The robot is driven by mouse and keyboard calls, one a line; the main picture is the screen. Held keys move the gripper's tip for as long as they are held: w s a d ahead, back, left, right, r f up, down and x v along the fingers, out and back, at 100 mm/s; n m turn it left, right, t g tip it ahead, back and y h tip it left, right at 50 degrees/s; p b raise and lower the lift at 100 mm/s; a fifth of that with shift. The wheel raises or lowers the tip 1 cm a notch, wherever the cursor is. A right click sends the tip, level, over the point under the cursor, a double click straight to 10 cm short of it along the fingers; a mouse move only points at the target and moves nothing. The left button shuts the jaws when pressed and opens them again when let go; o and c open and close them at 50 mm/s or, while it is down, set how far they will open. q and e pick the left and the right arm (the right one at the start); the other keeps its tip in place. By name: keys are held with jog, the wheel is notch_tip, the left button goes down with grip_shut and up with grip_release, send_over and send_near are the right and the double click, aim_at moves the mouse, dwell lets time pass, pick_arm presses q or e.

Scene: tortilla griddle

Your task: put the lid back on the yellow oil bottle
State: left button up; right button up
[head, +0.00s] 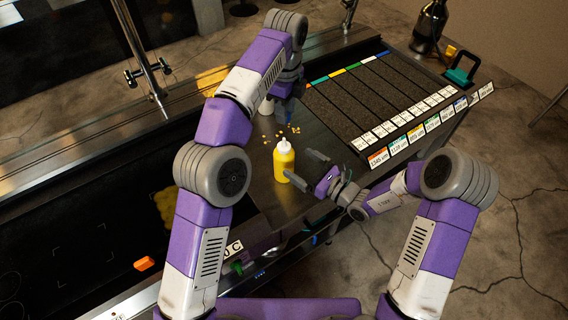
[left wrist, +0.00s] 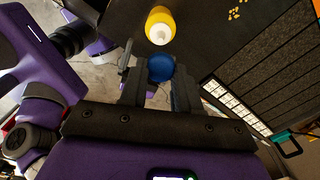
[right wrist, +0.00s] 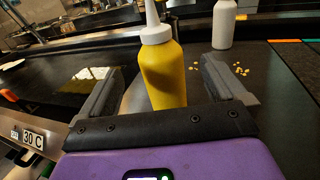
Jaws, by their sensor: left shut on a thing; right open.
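The yellow oil bottle (head: 284,164) stands upright on the dark counter, with a white pointed nozzle on top. It also shows in the right wrist view (right wrist: 165,75) and from above in the left wrist view (left wrist: 158,22). My right gripper (head: 304,168) is open at the bottle's side; in the right wrist view the bottle stands between and beyond its fingers, and I cannot tell any contact. My left gripper (left wrist: 160,85) is shut on a round blue lid (left wrist: 158,68). In the head view it is behind the bottle, partly hidden by my arm.
A white bottle (right wrist: 223,24) stands behind the yellow one. Yellow crumbs (head: 289,130) lie scattered on the counter. A dark ribbed rack (head: 375,95) with white labels fills the right side. An orange block (head: 144,263) lies on the left. The counter's front edge is close to the yellow bottle.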

aim_at(276, 148)
jog(key=x, duration=0.7)
jog(key=shift+c, duration=0.2)
jog(key=c, duration=1.5)
pick_arm(q)
jog(key=shift+f, duration=2.5)
jog(key=shift+f, duration=0.1)
jog(key=shift+f, duration=0.8)
jog(key=shift+f, duration=0.65)
jog(key=o, duration=1.1)
jog(key=shift+c, duration=0.2)
